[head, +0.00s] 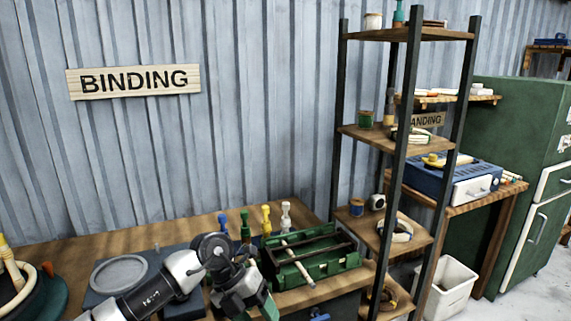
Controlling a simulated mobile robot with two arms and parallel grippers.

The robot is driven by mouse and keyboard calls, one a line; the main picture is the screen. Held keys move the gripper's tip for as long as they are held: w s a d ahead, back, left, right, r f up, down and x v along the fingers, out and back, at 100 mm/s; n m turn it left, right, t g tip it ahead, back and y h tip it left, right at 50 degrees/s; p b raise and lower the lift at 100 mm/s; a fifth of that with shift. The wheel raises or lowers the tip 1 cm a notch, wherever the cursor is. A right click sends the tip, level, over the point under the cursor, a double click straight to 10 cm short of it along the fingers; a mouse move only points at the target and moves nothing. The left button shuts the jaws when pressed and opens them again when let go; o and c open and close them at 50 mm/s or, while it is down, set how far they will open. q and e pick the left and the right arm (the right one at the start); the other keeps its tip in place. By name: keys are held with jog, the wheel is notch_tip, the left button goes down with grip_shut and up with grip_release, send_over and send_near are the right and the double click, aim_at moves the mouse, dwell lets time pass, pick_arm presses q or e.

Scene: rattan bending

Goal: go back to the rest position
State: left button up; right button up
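My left arm comes in from the lower left over the wooden bench (60,252). My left gripper (246,306) is at the bottom edge, in front of the green tool tray. Its fingertips are not clearly visible, so I cannot tell whether it is open or shut. My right gripper is not in view.
A green tool tray (330,262) with a rod across it stands on the bench. Blue, green, yellow and white bottle-like items (266,220) stand behind it. A grey round plate (119,272) lies at left. A shelf rack (400,135) stands right, beside a white bin (450,290).

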pick_arm(q)
notch_tip(320, 180, down, 13)
jog(key=w+d+n+t+h, duration=0.3)
jog(key=n+t+h, duration=0.3)
jog(key=n+h, duration=0.5)
jog(key=s+a+f+n+t+y, duration=0.3)
jog(key=a+f+n+t+y, duration=0.15)
jog(key=f+n, duration=0.5)
jog(key=s+a+f+n+t+y, duration=0.35)
jog(key=a+f+n+y, duration=0.2)
jog(key=f, duration=0.65)
jog(key=s+a+f+n+g+y, duration=0.1)
jog(key=s+a+f+n+y, duration=0.3)
jog(key=s+f, duration=0.45)
jog(key=s+a+f+n+g+y, duration=0.1)
jog(key=s+a+f+g, duration=0.1)
jog(key=s, duration=0.8)
jog(key=s+a+f+n+g+y, duration=0.1)
jog(key=s+a+f+n+g, duration=0.1)
jog(key=s+f+g, duration=0.2)
jog(key=s+a+f+n+g+y, duration=0.1)
jog(key=s+f, duration=0.6)
jog(key=s, duration=1.1)
jog(key=shift+a+f+n+g, duration=0.3)
jog(key=shift+a+n+g, duration=0.3)
jog(key=shift+a+g, duration=0.35)
